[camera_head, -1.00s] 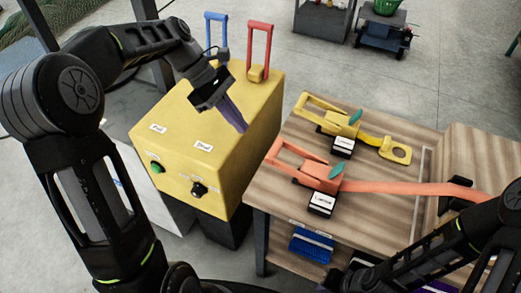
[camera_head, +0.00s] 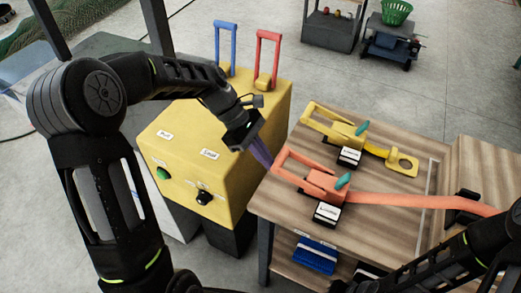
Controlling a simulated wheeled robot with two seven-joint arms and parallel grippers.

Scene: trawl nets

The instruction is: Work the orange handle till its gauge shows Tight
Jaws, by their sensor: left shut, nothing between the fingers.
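The orange handle (camera_head: 289,158) is a looped frame raised at the left end of the orange ratchet (camera_head: 325,183) on the wooden bench. An orange strap (camera_head: 420,203) runs right from it. Its gauge (camera_head: 327,214) is a small black-and-white box in front; the word seems to be Loose, but is tiny. My left gripper (camera_head: 264,157) has purple fingers, is shut and empty, and points down just left of the handle. I cannot tell whether it touches the handle. My right forearm shows at the lower right; its gripper is out of view.
A yellow handle and ratchet (camera_head: 335,125) lie behind the orange one. A yellow machine (camera_head: 190,130) with blue (camera_head: 226,45) and red (camera_head: 268,58) levers stands left of the bench (camera_head: 380,245). A blue bin (camera_head: 314,257) sits beneath.

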